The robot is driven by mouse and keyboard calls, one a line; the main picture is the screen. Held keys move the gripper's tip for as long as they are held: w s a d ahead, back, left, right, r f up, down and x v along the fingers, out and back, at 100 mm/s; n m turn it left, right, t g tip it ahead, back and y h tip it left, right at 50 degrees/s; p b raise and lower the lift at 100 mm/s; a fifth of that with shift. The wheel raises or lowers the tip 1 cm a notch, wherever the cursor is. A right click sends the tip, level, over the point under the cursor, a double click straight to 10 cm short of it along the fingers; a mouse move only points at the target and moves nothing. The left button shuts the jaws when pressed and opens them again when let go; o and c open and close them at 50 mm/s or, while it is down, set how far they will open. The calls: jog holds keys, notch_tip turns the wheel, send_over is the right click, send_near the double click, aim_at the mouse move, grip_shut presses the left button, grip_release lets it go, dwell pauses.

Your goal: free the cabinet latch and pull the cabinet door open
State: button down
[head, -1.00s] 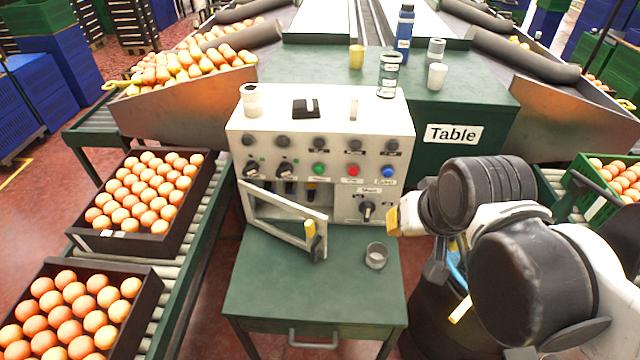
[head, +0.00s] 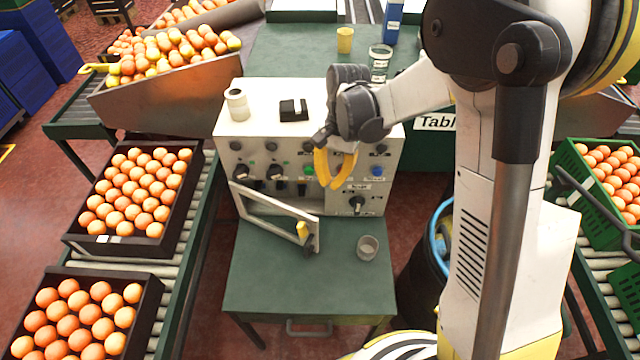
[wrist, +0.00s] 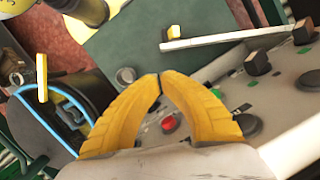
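The cabinet door (head: 272,215) is a pale frame at the lower left of the control cabinet (head: 225,125). It stands ajar, its right end swung out over the green table. A yellow and dark latch handle (head: 303,232) sits at that free end. In the wrist view the door (wrist: 225,38) is a pale bar with the yellow handle (wrist: 173,32) at its left end. My gripper (head: 335,186) hovers in front of the button panel, right of and above the door, apart from the handle. In the wrist view its yellow fingertips (wrist: 158,78) meet with nothing between them.
A small clear cup (head: 368,248) stands on the green table (head: 290,285), right of the door. A white jar (head: 237,105) and a black box (head: 293,110) stand on the cabinet. Orange crates (head: 152,267) line the left conveyor. A red button (wrist: 168,123) lies near my fingers.

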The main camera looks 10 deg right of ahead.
jog(key=b+x, duration=0.3)
jog(key=x, duration=0.8)
jog(key=shift+b, duration=0.4)
jog(key=shift+a, duration=0.15)
